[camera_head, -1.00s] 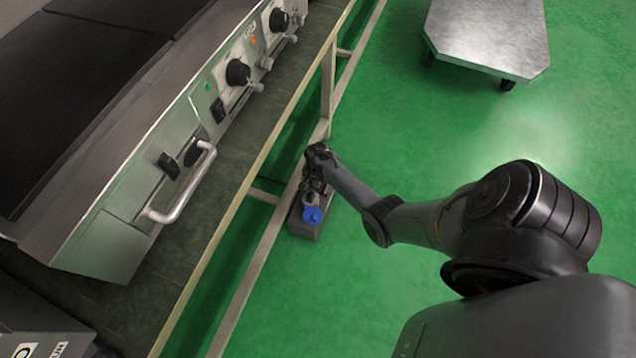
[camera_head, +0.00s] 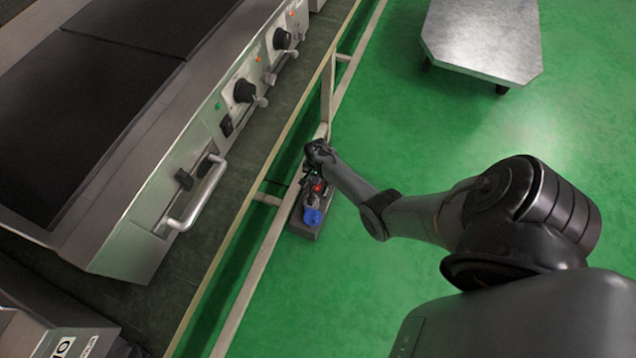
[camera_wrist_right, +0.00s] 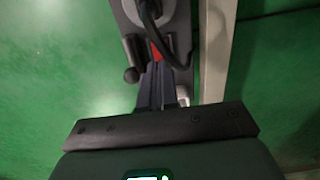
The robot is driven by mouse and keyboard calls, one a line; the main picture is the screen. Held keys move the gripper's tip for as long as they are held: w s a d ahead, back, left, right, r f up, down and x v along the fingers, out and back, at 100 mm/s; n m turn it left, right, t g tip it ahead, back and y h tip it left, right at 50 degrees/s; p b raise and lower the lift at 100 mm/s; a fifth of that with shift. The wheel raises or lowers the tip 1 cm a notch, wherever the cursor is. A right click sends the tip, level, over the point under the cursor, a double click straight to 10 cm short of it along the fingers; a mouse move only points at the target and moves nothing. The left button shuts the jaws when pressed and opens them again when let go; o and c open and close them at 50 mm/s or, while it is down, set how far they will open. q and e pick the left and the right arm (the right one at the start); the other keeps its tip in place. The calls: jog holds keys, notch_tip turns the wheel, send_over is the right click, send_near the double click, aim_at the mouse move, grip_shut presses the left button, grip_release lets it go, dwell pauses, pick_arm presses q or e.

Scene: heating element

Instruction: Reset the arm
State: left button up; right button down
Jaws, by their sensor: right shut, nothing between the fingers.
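My right arm (camera_head: 430,219) comes in from the right in the head view and reaches out over the green floor beside the bench. My right gripper (camera_head: 317,188) hangs at its end, small and dark, close to the bench's lower rail. It is shut and empty. In the right wrist view its fingers (camera_wrist_right: 157,88) are together, pointing at a grey block with a red part and a black cable. I cannot tell whether the gripper touches it. My left gripper is not in view.
The grey block (camera_head: 303,230) with a blue part (camera_head: 312,216) stands low beside the bench rail (camera_head: 262,262). A steel cooking appliance (camera_head: 165,190) with knobs and a handle sits on the bench at left. A metal platform (camera_head: 483,40) is at upper right. Open green floor lies between.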

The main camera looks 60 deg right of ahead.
jog(key=shift+r+p, duration=0.45)
jog(key=shift+r, duration=0.25)
jog(key=shift+s, duration=0.1)
